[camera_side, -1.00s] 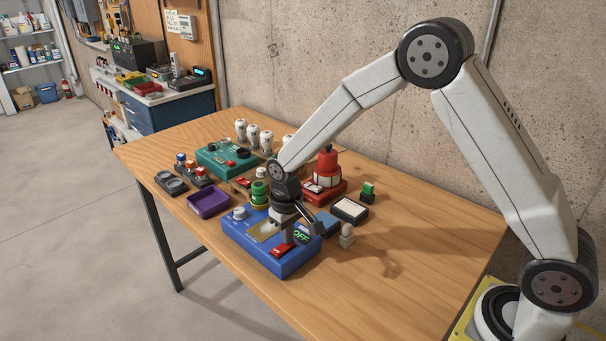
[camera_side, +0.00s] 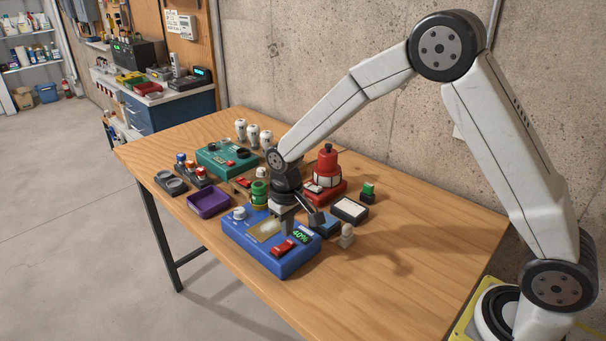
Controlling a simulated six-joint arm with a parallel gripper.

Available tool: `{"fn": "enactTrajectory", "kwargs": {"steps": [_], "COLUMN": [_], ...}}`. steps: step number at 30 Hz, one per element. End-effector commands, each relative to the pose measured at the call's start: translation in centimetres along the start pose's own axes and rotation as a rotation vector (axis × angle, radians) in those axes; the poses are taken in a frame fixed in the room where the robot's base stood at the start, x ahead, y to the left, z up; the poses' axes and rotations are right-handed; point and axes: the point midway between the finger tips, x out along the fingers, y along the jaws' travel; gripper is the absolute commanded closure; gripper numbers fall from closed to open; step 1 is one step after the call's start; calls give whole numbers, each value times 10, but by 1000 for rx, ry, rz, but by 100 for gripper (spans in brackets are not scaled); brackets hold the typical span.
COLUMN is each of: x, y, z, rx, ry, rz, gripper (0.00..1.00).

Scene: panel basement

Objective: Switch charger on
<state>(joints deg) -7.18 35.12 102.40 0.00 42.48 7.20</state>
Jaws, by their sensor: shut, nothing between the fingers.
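The charger is likely the blue box (camera_side: 262,256) at the front of the table. It has a red rocker switch (camera_side: 283,248), a white knob (camera_side: 239,213), a tan plate (camera_side: 266,230) and a small display (camera_side: 301,235) with green text that reads "40%". The exact gap between the fingertips and the box is hard to tell.
A purple tray (camera_side: 208,202) lies left of the blue box. A teal box (camera_side: 227,158) and a red device (camera_side: 326,176) stand behind. A dark tray (camera_side: 350,209) and a small pale figure (camera_side: 347,236) are to the right. The table's front right is clear.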

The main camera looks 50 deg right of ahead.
Motion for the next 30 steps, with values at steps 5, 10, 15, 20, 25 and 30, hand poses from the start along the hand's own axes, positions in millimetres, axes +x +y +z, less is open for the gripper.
{"fn": "enactTrajectory", "kwargs": {"steps": [5,10,15,20,25,30], "x": [-10,-20,-30,-38,-44,-44], "y": [0,0,0,0,0,0], "z": [0,0,0,0,0,0], "rx": [0,0,0,0,0,0], "ry": [1,2,2,1,1,1], "rz": [0,0,0,0,0,0], "gripper": [100,100,100,100,100,100]}}
